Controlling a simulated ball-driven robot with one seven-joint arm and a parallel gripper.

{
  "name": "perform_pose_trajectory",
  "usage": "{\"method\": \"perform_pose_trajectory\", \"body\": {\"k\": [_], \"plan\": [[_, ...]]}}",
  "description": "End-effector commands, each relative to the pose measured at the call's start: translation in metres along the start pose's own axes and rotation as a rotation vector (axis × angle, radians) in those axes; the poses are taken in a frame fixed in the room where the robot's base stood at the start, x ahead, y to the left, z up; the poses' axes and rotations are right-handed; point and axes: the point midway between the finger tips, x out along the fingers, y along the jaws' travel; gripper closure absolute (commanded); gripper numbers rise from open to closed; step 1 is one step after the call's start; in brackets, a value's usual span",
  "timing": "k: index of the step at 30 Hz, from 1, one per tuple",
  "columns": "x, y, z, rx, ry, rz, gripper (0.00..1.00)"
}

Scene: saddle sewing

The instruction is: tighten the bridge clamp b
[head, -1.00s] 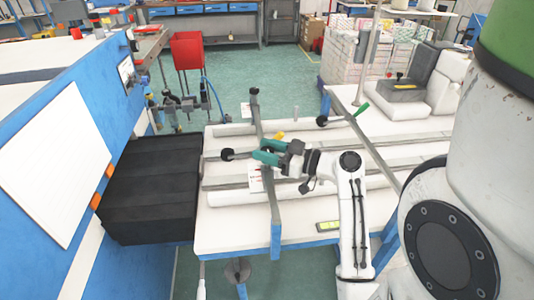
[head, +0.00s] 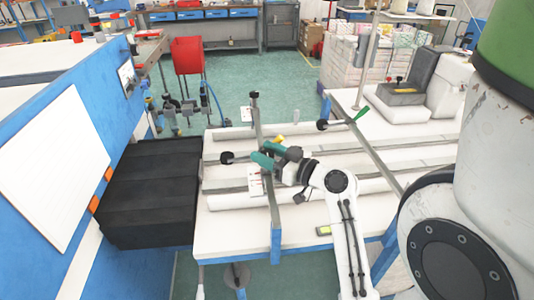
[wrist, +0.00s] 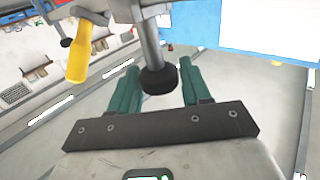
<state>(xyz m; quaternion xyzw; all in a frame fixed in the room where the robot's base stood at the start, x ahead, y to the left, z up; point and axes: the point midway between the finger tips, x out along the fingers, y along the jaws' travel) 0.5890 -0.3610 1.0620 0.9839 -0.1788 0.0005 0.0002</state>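A clamp with a yellow handle (head: 279,139) sits on the left metal bridge (head: 267,195) across the white table. A black knob (head: 227,157) on a rod sticks out to the left of that bridge. My gripper (head: 263,156), with green fingers, is at this bridge, just below the yellow handle. In the wrist view the yellow handle (wrist: 78,62) is at upper left, and a black round knob (wrist: 158,80) on a grey rod shows between my parted fingers (wrist: 159,72). Gaps show on both sides of the knob. I cannot read which clamp is b.
A second bridge (head: 362,142) to the right carries a clamp with a green handle (head: 361,114) and black knob (head: 323,125). Padded rails run along the white table (head: 225,230). A black bellows block (head: 150,190) adjoins it at left. A small yellow-green device (head: 323,230) lies near the front edge.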

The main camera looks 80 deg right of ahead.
Motion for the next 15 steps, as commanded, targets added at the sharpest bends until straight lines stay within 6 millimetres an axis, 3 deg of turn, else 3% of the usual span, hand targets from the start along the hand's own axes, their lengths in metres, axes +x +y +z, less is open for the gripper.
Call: {"method": "perform_pose_trajectory", "body": {"k": [5,15], "plan": [[0.0000,0.0000,0.0000,0.000,0.000,0.000,0.36],[-0.0072,0.0001,0.0022,0.001,-0.001,0.000,0.36]]}}
